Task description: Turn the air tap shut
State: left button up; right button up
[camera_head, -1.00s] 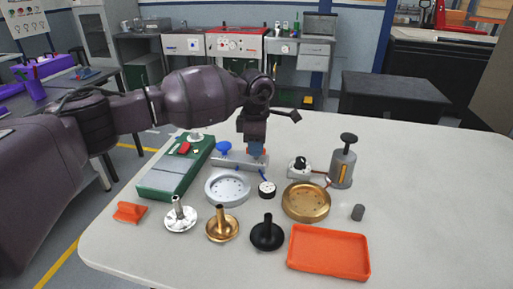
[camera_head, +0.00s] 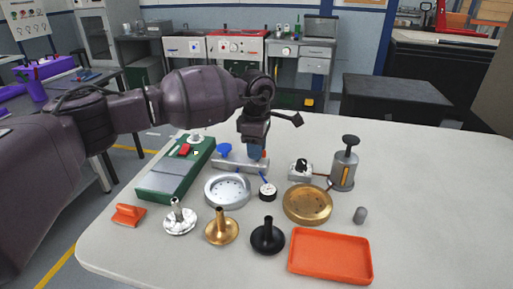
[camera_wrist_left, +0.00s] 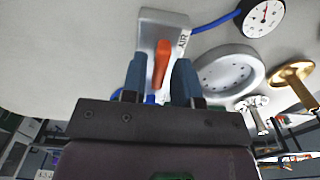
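The air tap is a grey metal block (camera_head: 238,163) on the table, marked AIR in the left wrist view (camera_wrist_left: 163,20). Its orange lever (camera_wrist_left: 161,64) stands between my left gripper's fingers. In the head view only a bit of orange (camera_head: 264,154) shows beside the fingers. My left gripper (camera_head: 256,152) points down over the block; in the left wrist view its two blue fingers (camera_wrist_left: 160,80) are open around the lever, with narrow gaps at both sides. Whether a finger touches the lever lower down is hidden. My right gripper is not in view.
A blue knob (camera_head: 223,149) is at the block's left end. A gauge (camera_head: 268,191), silver dish (camera_head: 227,190), brass dish (camera_head: 307,203), small switch box (camera_head: 300,170) and grey pump (camera_head: 344,168) stand close by. A green case (camera_head: 165,178) is left, an orange tray (camera_head: 330,255) in front.

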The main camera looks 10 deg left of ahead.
pick_arm(q)
jog(key=shift+o, duration=0.7)
notch_tip(320, 180, up, 11)
jog(key=shift+p, duration=0.3)
jog(key=shift+f, duration=0.1)
